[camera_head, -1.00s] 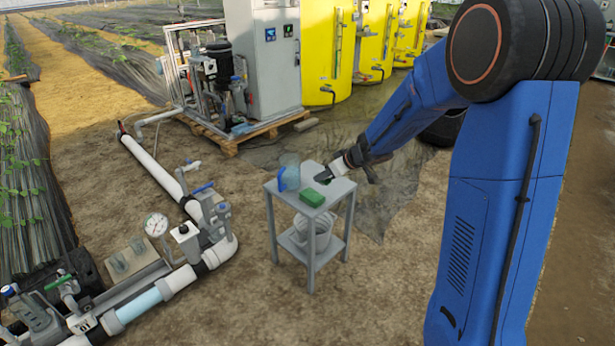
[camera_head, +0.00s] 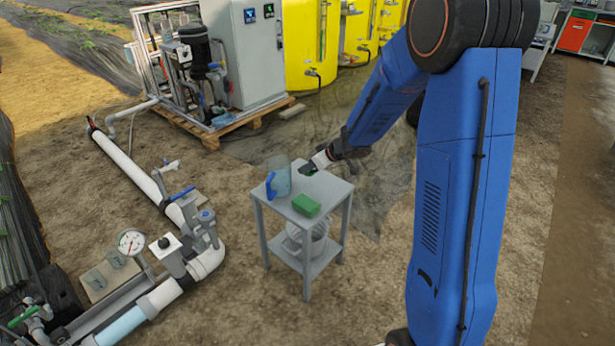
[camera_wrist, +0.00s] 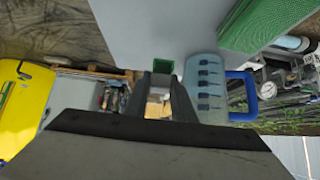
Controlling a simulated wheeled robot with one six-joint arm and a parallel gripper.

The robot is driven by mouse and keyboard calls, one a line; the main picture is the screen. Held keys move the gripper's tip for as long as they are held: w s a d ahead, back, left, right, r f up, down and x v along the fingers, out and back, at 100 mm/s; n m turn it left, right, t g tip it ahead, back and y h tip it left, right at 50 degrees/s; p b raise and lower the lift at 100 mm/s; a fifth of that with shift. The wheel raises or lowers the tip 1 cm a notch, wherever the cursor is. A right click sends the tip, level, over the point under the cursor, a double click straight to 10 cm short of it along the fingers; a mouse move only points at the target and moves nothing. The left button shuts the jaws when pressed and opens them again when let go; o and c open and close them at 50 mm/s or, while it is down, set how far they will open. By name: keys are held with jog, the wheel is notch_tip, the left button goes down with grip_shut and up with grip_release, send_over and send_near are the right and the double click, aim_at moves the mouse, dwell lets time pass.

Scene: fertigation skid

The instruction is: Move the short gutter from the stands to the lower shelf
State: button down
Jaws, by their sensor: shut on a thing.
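I cannot make out a short gutter or its stands in either view. My gripper (camera_head: 311,168) is low over the back edge of a small grey table (camera_head: 331,190). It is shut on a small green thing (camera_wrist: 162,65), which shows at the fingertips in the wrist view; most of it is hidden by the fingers. The table has a lower shelf (camera_head: 318,264), with a pale bucket (camera_head: 305,240) on it. I cannot tell whether this is the task's lower shelf.
A clear jug with a blue handle (camera_head: 279,181) and a green block (camera_head: 306,205) stand on the tabletop close to my gripper. White pipework with a gauge (camera_head: 131,241) lies at left. Yellow tanks (camera_head: 312,45) and a pump skid stand behind. Bare ground is free at right.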

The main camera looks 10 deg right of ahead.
aim_at(308, 175)
jog(key=shift+f, duration=2.1)
jog(key=shift+f, duration=0.1)
jog(key=c, duration=1.5)
grip_release()
